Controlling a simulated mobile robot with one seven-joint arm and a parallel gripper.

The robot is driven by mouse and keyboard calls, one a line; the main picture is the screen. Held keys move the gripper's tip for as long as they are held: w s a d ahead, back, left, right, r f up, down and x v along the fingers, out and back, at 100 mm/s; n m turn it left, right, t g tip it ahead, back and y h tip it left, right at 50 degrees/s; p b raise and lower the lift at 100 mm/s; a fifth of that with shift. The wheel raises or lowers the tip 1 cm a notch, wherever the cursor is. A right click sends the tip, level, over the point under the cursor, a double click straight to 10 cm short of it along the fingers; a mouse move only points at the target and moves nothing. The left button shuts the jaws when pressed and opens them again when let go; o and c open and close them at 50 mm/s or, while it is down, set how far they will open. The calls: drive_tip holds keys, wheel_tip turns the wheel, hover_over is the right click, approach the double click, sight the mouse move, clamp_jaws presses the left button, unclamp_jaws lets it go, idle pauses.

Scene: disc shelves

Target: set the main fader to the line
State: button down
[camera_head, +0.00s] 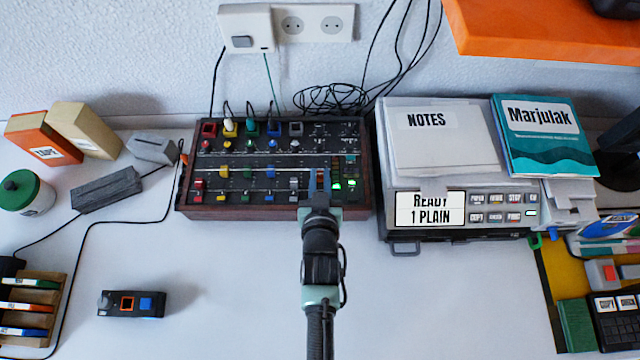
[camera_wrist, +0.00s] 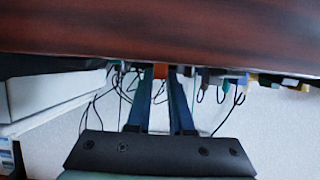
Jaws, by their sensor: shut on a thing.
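The mixer (camera_head: 285,212) is a dark wood-framed desk with rows of coloured knobs and fader caps, standing at the back of the table. A pale line (camera_head: 262,169) runs across its panel above the lower fader caps. My gripper (camera_head: 319,178) reaches over the mixer's front edge at its right part. Its two blue fingers are shut on an orange cap, seen between the fingertips in the wrist view (camera_wrist: 173,71); I take it for the main fader. In the head view my fingers mostly hide this cap, so its exact place against the line cannot be told.
Green lights (camera_head: 337,185) glow just right of my gripper. A grey device (camera_head: 480,208) with papers stands right of the mixer. A small button box (camera_head: 133,304) lies front left. The table in front of the mixer is mostly clear.

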drive_tip(key=shift+w+f, duration=0.1)
drive_tip(key=shift+w, duration=1)
drive_tip(key=c, duration=0.8)
unclamp_jaws()
drive_tip(key=v, duration=1.3)
